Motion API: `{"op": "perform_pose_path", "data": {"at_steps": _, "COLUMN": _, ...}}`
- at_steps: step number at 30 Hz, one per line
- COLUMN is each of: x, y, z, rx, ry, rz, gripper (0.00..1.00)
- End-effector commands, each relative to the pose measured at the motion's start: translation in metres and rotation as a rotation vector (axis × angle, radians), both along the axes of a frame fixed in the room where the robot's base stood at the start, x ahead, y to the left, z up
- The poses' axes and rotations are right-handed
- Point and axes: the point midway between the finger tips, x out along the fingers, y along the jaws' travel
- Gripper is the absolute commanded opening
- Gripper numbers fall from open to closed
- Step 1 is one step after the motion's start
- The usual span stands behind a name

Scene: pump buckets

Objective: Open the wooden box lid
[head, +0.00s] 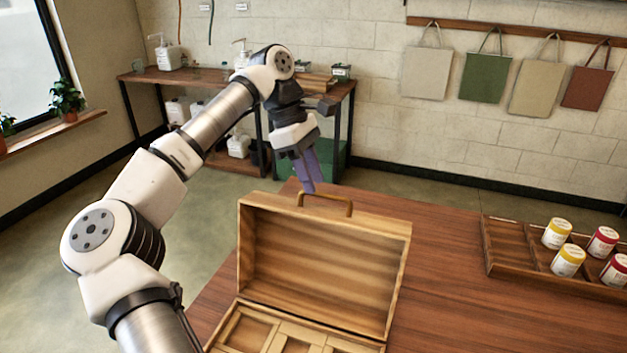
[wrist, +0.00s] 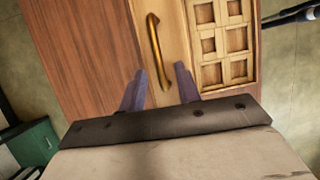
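The wooden box lid (head: 318,262) stands raised, roughly upright, at the back of the box, with its hollow inside facing the head camera. The box base (head: 238,314) is open in front of it and shows divided compartments, also seen in the wrist view (wrist: 222,47). A brass-coloured handle (head: 326,200) sits on the lid's top edge. My gripper (head: 309,188) is just above and behind the handle's left end in the head view. In the wrist view its two purple fingers (wrist: 159,68) are spread, with the handle (wrist: 154,40) lying between and beyond their tips. They look empty; contact cannot be told.
The box rests on a brown wooden table (head: 450,290). A wooden tray (head: 505,247) with several yellow- and red-capped jars stands at the right. The tabletop between box and tray is clear. A bench (head: 190,77) with bottles stands behind.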

Motion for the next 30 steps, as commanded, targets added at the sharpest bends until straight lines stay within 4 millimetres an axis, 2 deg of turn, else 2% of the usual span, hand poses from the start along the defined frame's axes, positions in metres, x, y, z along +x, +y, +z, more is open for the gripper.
{"op": "perform_pose_path", "data": {"at_steps": 6, "x": -0.003, "y": -0.005, "z": -0.014, "rx": -0.001, "ry": 0.001, "rz": -0.001, "gripper": 0.33}}
{"op": "perform_pose_path", "data": {"at_steps": 14, "x": -0.003, "y": -0.005, "z": -0.014, "rx": -0.001, "ry": 0.0, "rz": 0.0, "gripper": 0.33}}
{"op": "perform_pose_path", "data": {"at_steps": 21, "x": -0.003, "y": -0.005, "z": -0.014, "rx": -0.001, "ry": 0.0, "rz": -0.001, "gripper": 0.01}}
{"op": "perform_pose_path", "data": {"at_steps": 30, "x": -0.003, "y": -0.005, "z": -0.014, "rx": -0.001, "ry": 0.0, "rz": -0.001, "gripper": 0.0}}
